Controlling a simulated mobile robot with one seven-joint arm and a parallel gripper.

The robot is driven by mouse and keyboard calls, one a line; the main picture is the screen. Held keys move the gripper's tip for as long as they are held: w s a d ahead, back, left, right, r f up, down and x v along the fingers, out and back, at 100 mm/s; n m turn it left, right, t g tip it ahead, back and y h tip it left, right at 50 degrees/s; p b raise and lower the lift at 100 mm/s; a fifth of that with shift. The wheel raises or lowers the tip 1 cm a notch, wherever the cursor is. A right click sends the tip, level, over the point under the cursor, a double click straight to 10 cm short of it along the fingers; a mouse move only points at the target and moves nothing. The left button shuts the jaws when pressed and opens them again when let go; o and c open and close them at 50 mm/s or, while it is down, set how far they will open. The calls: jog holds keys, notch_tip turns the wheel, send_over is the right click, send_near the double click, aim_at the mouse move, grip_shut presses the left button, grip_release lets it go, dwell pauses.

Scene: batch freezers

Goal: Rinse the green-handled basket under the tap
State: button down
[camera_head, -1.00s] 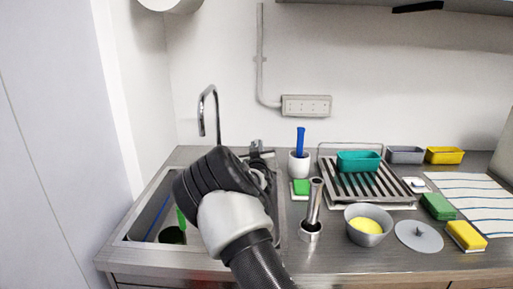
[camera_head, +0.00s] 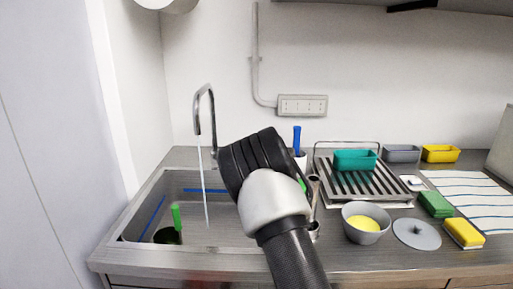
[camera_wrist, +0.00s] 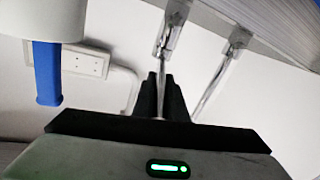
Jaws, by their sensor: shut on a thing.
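A green handle (camera_head: 177,217) sticks up in the sink (camera_head: 150,190) at the left of the head view. It rises beside a dark round basket (camera_head: 166,237) low in the sink. The curved tap (camera_head: 197,112) stands behind the sink, and a thin water stream (camera_head: 204,185) falls from it, to the right of the basket. My gripper (camera_wrist: 161,80) appears shut on a thin metal tap lever (camera_wrist: 162,48) in the wrist view, which looks upside down. The tap's base (camera_wrist: 237,40) shows beside the lever. In the head view my arm hides my fingers.
A slatted drying rack (camera_head: 365,185) with a teal tub (camera_head: 355,160) stands right of my arm. A grey bowl (camera_head: 352,237) with yellow contents, a round lid (camera_head: 417,234) and sponges (camera_head: 464,233) occupy the right counter. A blue-handled brush (camera_head: 297,139) stands close behind my arm.

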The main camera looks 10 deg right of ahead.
jog(key=c, duration=1.8)
grip_release()
jog(key=shift+o, duration=0.2)
jog(key=s, duration=1.2)
jog(key=shift+d+p, duration=0.3)
